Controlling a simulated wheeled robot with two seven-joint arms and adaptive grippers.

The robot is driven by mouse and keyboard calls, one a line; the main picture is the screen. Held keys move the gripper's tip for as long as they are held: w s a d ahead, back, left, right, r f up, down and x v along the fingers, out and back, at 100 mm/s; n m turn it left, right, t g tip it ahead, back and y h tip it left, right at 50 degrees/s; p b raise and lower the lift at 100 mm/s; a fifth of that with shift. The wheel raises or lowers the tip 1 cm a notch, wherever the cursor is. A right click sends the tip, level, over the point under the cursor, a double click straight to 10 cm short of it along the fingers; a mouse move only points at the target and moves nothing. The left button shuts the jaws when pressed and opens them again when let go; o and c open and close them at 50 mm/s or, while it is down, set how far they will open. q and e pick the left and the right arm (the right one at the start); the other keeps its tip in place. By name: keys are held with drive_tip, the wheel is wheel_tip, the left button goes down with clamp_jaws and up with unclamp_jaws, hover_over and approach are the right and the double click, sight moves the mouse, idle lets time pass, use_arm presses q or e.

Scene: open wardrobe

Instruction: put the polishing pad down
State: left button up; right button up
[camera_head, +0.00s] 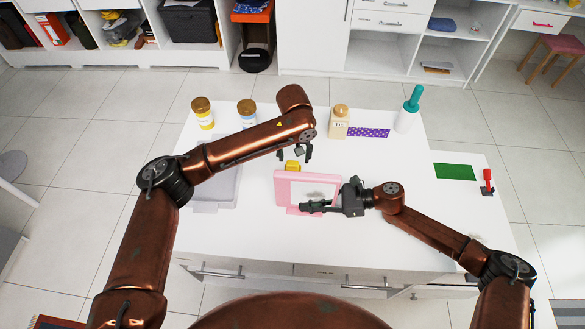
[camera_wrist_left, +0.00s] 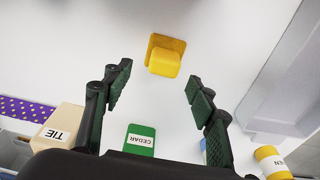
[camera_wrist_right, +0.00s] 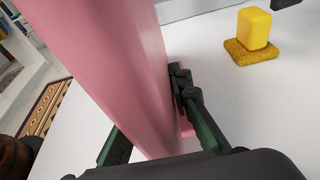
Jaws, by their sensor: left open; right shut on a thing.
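The polishing pad (camera_head: 292,166), a yellow block grip on a darker yellow textured base, lies flat on the white table behind a pink-framed mirror (camera_head: 311,189). It shows whole in the left wrist view (camera_wrist_left: 165,56) and in the right wrist view (camera_wrist_right: 252,38). My left gripper (camera_head: 294,156) is open and empty, pointing down near the pad. In its wrist view the pad is beyond the fingertips, between the finger lines and apart from them. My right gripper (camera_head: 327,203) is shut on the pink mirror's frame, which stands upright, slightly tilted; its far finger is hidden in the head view.
A grey tray (camera_head: 229,190) lies left. A green CEDAR block (camera_wrist_left: 140,138) stands nearby.

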sight(293, 163)
use_arm(q)
drive_tip(key=shift+w+a+f, duration=0.1)
drive_tip(key=shift+a+f, duration=0.05)
drive_tip(key=shift+f, duration=1.45)
drive_tip(key=shift+w+a+f, duration=0.1)
drive_tip(key=shift+a+f, duration=0.05)
drive_tip(key=shift+f, duration=1.4)
drive_tip(key=shift+c, duration=0.7)
drive_tip(key=c, duration=1.1)
wheel_tip(293, 163, up, 10)
drive_tip(key=shift+r, duration=0.1)
